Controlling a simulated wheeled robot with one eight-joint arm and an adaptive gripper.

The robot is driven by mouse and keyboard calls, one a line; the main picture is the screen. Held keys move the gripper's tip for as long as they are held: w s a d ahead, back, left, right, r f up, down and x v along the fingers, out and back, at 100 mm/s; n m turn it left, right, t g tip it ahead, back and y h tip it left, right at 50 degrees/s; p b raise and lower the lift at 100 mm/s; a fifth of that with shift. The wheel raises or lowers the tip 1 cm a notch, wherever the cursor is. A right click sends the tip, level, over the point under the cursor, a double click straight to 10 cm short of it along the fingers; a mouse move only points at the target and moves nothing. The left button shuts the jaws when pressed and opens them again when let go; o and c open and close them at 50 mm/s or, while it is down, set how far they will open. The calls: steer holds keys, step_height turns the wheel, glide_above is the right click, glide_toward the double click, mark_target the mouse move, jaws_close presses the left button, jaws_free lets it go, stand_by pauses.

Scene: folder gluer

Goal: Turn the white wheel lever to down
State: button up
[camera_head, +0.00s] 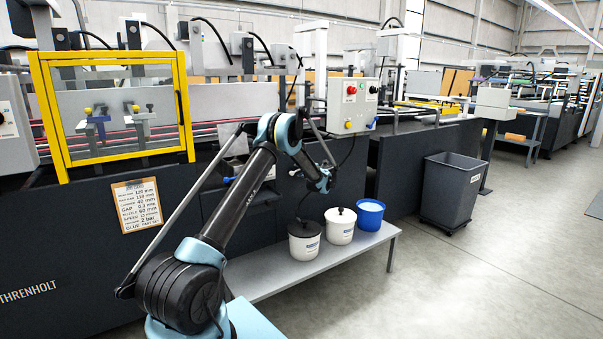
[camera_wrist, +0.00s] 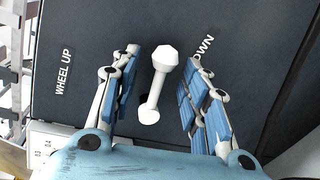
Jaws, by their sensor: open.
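The white wheel lever (camera_wrist: 158,84) shows in the wrist view, on a dark panel (camera_wrist: 105,25). It has a round base at the lower end and a faceted knob at the upper end. The lettering "WHEEL UP" (camera_wrist: 64,72) is left of it, and "DOWN" (camera_wrist: 203,51), partly hidden by a finger, is right of it. The lever stands between the two labels, tilted slightly right at its knob end. My gripper (camera_wrist: 152,88) is open, with one blue-padded finger on each side of the lever and visible gaps to both. In the head view the lever cannot be made out behind my arm.
A yellow-framed guard (camera_head: 62,160) is at left. A grey bin (camera_head: 452,190) stands right; the floor there is clear.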

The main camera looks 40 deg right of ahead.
steer(key=shift+s, duration=0.1)
steer(key=v, duration=1.1)
steer(key=shift+s, duration=0.4)
steer(key=shift+a, duration=0.1)
